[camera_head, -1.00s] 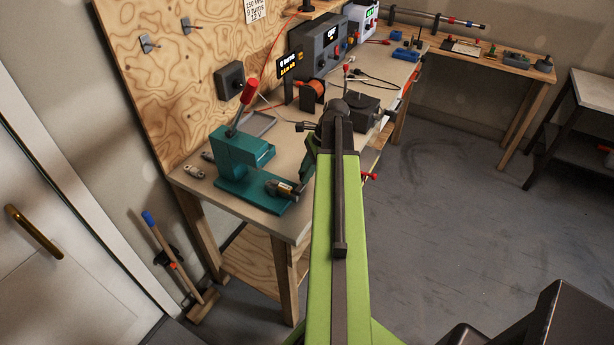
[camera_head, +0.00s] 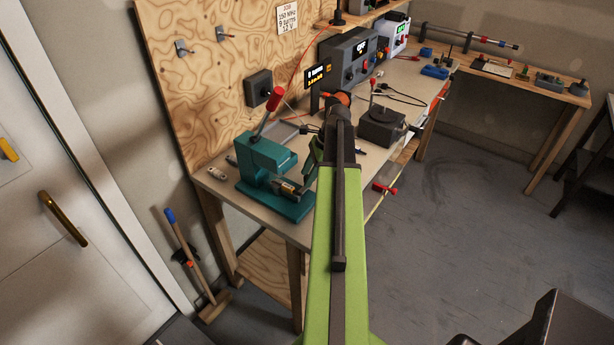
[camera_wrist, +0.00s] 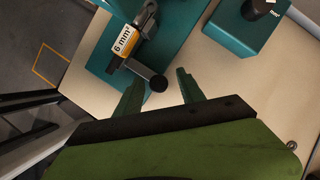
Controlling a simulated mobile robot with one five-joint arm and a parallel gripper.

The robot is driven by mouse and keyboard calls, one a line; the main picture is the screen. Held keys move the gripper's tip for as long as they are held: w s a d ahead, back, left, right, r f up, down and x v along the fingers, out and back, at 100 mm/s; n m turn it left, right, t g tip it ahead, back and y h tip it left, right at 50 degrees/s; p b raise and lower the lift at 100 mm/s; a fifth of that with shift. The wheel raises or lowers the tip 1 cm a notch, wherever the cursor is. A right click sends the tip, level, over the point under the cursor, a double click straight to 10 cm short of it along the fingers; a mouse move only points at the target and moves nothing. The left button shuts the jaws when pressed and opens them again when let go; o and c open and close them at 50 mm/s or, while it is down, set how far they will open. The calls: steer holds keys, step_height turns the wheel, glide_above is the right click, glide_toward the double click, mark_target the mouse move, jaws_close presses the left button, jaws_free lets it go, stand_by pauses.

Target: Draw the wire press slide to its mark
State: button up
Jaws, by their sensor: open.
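The wire press (camera_head: 262,160) is a teal machine with a red-tipped lever, standing on the near end of the bench. In the wrist view, its teal base (camera_wrist: 101,57) carries a metal part with a "6 mm²" label (camera_wrist: 123,40). A dark rod ending in a round black knob (camera_wrist: 158,84) sticks out from beside that part; it looks like the slide's handle. My gripper (camera_wrist: 158,77) is open, its two green fingers on either side of the knob, with gaps showing. I cannot tell their height relative to it. A mark for the slide cannot be made out.
A grey tray (camera_head: 287,131) lies behind the press. A dark box with a lever (camera_head: 381,128) and a grey power unit (camera_head: 348,58) stand farther along the bench (camera_head: 228,191).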

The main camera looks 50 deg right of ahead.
steer(key=shift+r, duration=0.15)
steer(key=shift+d+r+p, duration=0.1)
steer(key=shift+r+p, duration=0.3)
steer(key=shift+p, duration=0.15)
steer(key=p+v, duration=1.5)
steer(key=v, duration=0.1)
steer(key=shift+r, duration=0.15)
steer(key=shift+s, duration=0.1)
